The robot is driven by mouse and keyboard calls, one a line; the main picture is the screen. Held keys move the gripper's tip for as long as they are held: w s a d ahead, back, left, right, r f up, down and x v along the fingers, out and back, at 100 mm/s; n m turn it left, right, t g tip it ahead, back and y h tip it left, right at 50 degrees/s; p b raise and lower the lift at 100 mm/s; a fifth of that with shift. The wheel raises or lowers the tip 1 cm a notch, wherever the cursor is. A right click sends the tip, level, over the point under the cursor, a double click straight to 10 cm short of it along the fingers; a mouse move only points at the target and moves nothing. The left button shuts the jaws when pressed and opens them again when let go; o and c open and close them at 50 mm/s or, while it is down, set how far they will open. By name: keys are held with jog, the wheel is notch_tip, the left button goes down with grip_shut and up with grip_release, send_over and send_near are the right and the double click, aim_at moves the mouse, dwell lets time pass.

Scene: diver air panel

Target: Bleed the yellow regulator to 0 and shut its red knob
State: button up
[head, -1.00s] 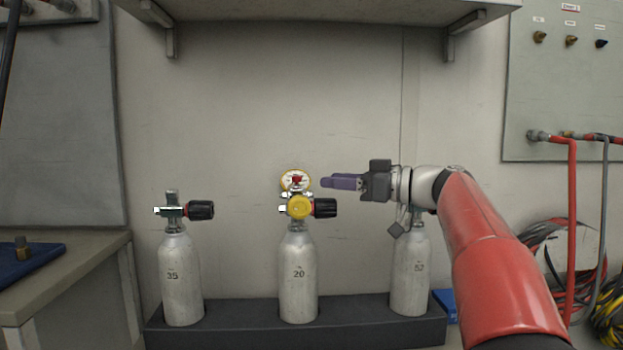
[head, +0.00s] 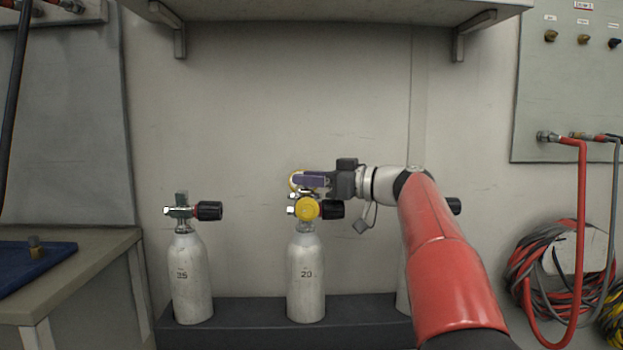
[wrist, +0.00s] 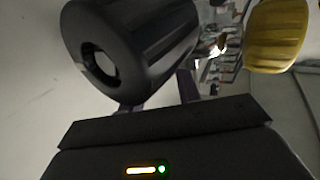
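The yellow regulator (head: 306,209) is mounted on the middle cylinder (head: 306,281), marked 20. Its round gauge (head: 293,181) shows only as a yellow rim at the left. My gripper (head: 309,180) comes in from the right, its purple fingers in front of the gauge. They hide the dial and the red knob, so I cannot tell whether they touch the knob. In the wrist view my fingers (wrist: 157,98) are apart, their tips partly hidden behind the cylinder's black handwheel (wrist: 130,48). The yellow regulator (wrist: 277,35) shows at the upper right there.
The left cylinder (head: 190,280) stands clear, and the right cylinder is mostly behind my arm. All stand in a dark rack (head: 250,312). A shelf (head: 320,12) hangs above.

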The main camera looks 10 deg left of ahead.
grip_shut()
jog(key=shift+w+r+n+g+p, duration=0.2)
jog(key=shift+n+g+p, duration=0.2)
jog(key=shift+g+p, duration=0.3)
jog(key=shift+f+n+g+p, duration=0.15)
jog(key=shift+n+g+p, duration=0.25)
jog(key=shift+g, duration=0.1)
jog(key=shift+s, duration=0.1)
jog(key=shift+o, duration=1.2)
grip_release()
jog(key=shift+d, duration=0.1)
jog(key=d+b, duration=0.1)
jog(key=d, duration=0.6)
jog(key=shift+s+d+b, duration=0.3)
jog(key=shift+s+d, duration=0.05)
jog(key=shift+s, duration=0.1)
